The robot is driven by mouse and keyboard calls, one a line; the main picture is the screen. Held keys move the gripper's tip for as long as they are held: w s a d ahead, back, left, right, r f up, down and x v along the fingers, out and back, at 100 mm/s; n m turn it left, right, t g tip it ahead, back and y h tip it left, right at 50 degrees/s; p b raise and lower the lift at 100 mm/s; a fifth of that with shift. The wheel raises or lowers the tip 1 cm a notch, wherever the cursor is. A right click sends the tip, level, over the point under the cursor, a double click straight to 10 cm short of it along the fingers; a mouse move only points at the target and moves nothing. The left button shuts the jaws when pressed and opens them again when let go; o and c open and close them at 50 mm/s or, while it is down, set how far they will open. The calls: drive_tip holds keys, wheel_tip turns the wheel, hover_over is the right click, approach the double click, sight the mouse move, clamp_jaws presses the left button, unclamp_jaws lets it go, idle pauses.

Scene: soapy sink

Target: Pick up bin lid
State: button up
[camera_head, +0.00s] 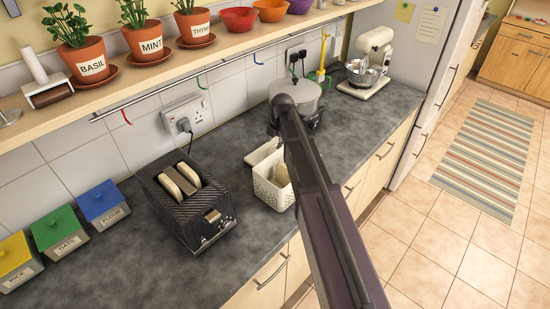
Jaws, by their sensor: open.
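A small cream bin (268,190) with a perforated side stands on the dark worktop, partly behind my arm. A pale flat piece that looks like the bin lid (262,151) is at the bin's back left edge. I cannot tell whether it rests on the rim or lies behind it. Something beige shows inside the bin. My dark arm reaches from the bottom edge up past the bin's right side and hides part of it.
A black toaster (210,217) with bread stands left of the bin. A lidded pot (306,93) is behind the arm, and a stand mixer (370,58) is farther right. Storage boxes, including a green-lidded one (54,227), stand left. A shelf (140,76) with potted herbs overhangs the worktop (130,275).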

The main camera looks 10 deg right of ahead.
sight(274, 146)
drive_tip(key=shift+w+a+f+b, duration=0.1)
drive_tip(key=shift+w+f+b, duration=0.05)
drive_tip(key=shift+f+b, duration=0.55)
drive_tip(key=shift+w+f+b, duration=0.1)
drive_tip(key=shift+f+b, duration=0.4)
drive_tip(key=shift+f, duration=0.35)
clamp_jaws()
